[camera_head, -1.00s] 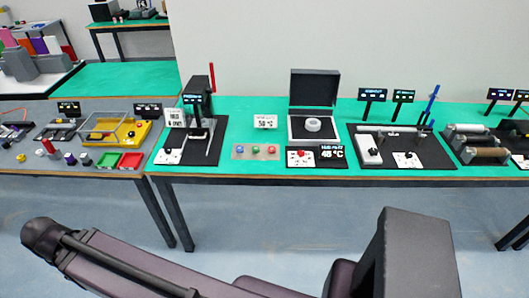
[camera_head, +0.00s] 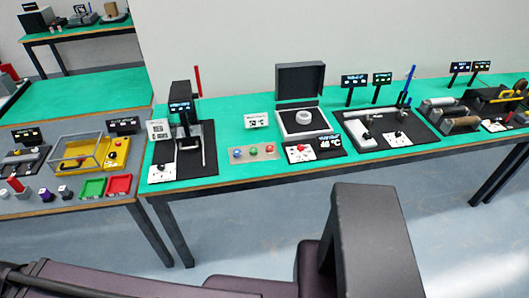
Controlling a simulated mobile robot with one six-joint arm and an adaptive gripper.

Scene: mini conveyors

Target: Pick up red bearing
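A small red round piece (camera_head: 270,148) sits at the right end of a flat grey plate (camera_head: 240,158) on the green table. A green round piece (camera_head: 253,150) and a blue one (camera_head: 237,153) sit beside it in a row. They are too small for me to tell whether they are ring-shaped bearings. A white ring (camera_head: 303,117) lies in the open black box behind and to the right of the plate. My gripper is out of view; only dark links of my own arm show along the bottom, well short of the plate.
A black press-like stand (camera_head: 182,115) rises left of the plate. A panel with a temperature display (camera_head: 315,147) lies to its right. A machine with a blue lever (camera_head: 409,85) stands farther right. Red (camera_head: 119,184) and green trays (camera_head: 92,188) lie on the grey table at left.

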